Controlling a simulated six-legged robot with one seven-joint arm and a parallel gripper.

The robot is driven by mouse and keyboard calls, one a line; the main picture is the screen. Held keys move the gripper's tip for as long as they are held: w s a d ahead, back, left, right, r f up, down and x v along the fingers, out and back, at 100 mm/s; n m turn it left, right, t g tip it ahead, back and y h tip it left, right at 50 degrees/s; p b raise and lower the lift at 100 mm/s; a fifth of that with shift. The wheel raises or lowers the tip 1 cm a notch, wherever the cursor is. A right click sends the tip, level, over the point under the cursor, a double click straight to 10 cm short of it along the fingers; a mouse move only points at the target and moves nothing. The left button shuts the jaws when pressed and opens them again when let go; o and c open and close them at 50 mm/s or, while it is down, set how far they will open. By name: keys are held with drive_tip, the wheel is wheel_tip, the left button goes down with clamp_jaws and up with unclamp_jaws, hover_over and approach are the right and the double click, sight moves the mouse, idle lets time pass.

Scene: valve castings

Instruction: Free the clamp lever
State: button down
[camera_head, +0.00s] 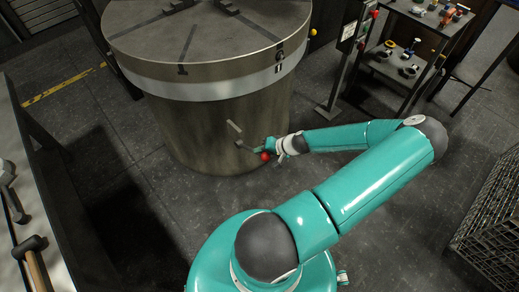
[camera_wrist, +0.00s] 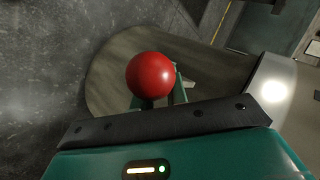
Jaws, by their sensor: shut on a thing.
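The clamp lever (camera_head: 243,147) is a short dark bar on the side of the large round metal drum (camera_head: 195,125), with a small pale plate beside it. Its red ball knob (camera_head: 265,156) sits at the lever's outer end. The knob fills the middle of the wrist view (camera_wrist: 150,75), in front of the drum's curved side. My gripper (camera_head: 262,149) reaches in from the right and is shut on the lever close to the knob. In the wrist view, the green fingers (camera_wrist: 176,85) show partly behind the ball, which hides the exact contact.
A control post (camera_head: 353,35) with buttons and a shelf rack (camera_head: 412,60) holding small valve parts stand at the upper right. A wire basket (camera_head: 490,225) is at the right edge. A bench with hammers (camera_head: 35,262) lines the left.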

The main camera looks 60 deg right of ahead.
drive_tip(key=shift+s+a+f, duration=0.1)
drive_tip(key=shift+a+f, duration=0.25)
drive_tip(key=shift+a, duration=0.35)
drive_tip(key=c, duration=1.4)
unclamp_jaws()
drive_tip(key=shift+d, duration=0.25)
drive_tip(key=v, duration=1.4)
drive_tip(key=shift+f, duration=0.2)
